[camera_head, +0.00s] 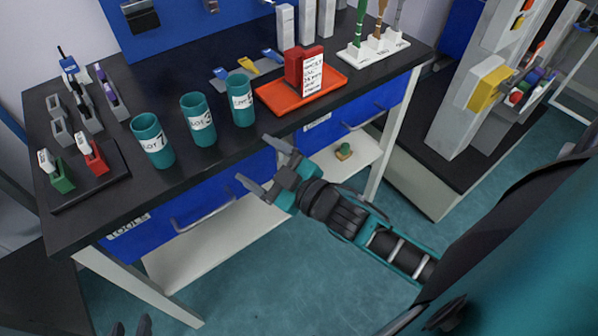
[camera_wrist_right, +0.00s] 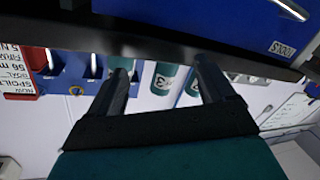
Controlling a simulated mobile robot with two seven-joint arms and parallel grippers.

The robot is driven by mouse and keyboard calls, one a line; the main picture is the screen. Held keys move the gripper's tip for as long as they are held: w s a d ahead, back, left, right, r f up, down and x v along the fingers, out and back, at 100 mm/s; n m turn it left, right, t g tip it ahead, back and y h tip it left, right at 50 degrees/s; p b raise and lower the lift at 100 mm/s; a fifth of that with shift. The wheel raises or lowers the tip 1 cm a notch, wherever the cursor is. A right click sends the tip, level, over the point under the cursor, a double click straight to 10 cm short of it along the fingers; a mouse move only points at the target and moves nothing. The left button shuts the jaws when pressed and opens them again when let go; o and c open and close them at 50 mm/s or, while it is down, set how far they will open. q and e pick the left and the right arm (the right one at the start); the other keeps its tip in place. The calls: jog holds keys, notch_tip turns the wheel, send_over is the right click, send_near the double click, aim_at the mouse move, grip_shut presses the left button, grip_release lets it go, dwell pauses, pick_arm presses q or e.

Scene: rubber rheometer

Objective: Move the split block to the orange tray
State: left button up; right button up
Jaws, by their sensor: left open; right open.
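The orange tray (camera_head: 330,92) lies on the black bench top near its front edge. A red block (camera_head: 291,68) stands upright on it, beside a white printed card (camera_head: 312,76). I cannot tell whether this red block is the split block. My right gripper (camera_head: 262,165) is open and empty, in front of the bench, below and left of the tray. Its two spread fingers also show in the right wrist view (camera_wrist_right: 162,80), with nothing between them. Only the dark fingertips of my left gripper (camera_head: 131,328) show at the bottom edge; it is open.
Three teal labelled cups (camera_head: 199,120) stand along the front edge, left of the tray. A dark board (camera_head: 75,170) with small red and green holders is at far left. A white rack (camera_head: 372,50) of tools is right of the tray. Blue drawers with handles (camera_head: 203,208) lie below.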

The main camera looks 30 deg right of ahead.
jog(key=s+f+m+g+h, duration=0.3)
jog(key=s+f+m+g, duration=0.2)
jog(key=s+f, duration=0.6)
jog(key=shift+d+f+m+g, duration=0.4)
jog(key=shift+d+f+m, duration=0.1)
jog(key=shift+f, duration=0.3)
